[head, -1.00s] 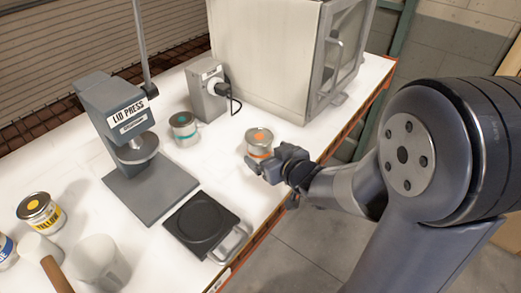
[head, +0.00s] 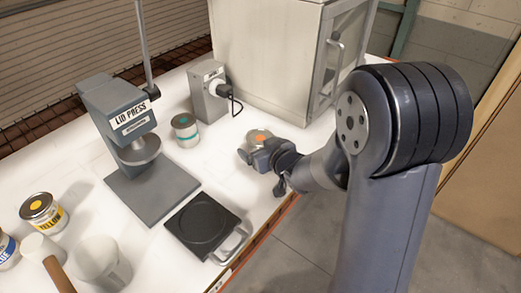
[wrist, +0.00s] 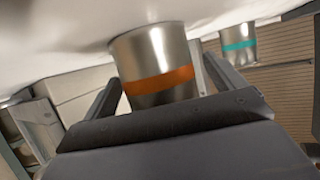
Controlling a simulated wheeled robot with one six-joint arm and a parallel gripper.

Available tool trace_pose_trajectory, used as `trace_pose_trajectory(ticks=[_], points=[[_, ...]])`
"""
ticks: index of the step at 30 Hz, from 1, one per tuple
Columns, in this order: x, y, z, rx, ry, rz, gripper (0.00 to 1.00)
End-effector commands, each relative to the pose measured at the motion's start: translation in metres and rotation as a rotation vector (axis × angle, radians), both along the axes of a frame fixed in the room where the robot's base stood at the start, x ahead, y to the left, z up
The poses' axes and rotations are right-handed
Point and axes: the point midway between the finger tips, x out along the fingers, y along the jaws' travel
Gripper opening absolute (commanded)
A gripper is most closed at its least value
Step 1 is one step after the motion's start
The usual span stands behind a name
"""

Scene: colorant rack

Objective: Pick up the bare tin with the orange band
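The bare metal tin with the orange band (head: 258,134) stands on the white bench, on the side toward my arm. My gripper (head: 258,151) is low at the bench and reaches around this tin, partly hiding it. In the wrist view the orange-banded tin (wrist: 156,66) sits between the two dark fingers of my gripper (wrist: 160,72). The fingers are spread, one on each side of it. A narrow gap shows by the right finger; contact on the left side is hard to tell.
A teal-banded tin (head: 185,130) stands to the left. The lid press (head: 125,125), a black scale (head: 203,225), a grey box with a plug (head: 208,92) and a large cabinet (head: 268,55) surround the spot. A yellow-label tin (head: 42,212) is far left.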

Motion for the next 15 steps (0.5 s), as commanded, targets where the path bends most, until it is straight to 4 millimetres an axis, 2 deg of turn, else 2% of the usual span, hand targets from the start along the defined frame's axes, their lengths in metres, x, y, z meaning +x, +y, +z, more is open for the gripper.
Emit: trace_pose_trajectory(ticks=[2,15], points=[[-0.0002,-0.0001,0.0001,0.0,0.0,0.0,0.84],[-0.0003,-0.0003,0.0001,0.0,0.0,0.0,0.48]])
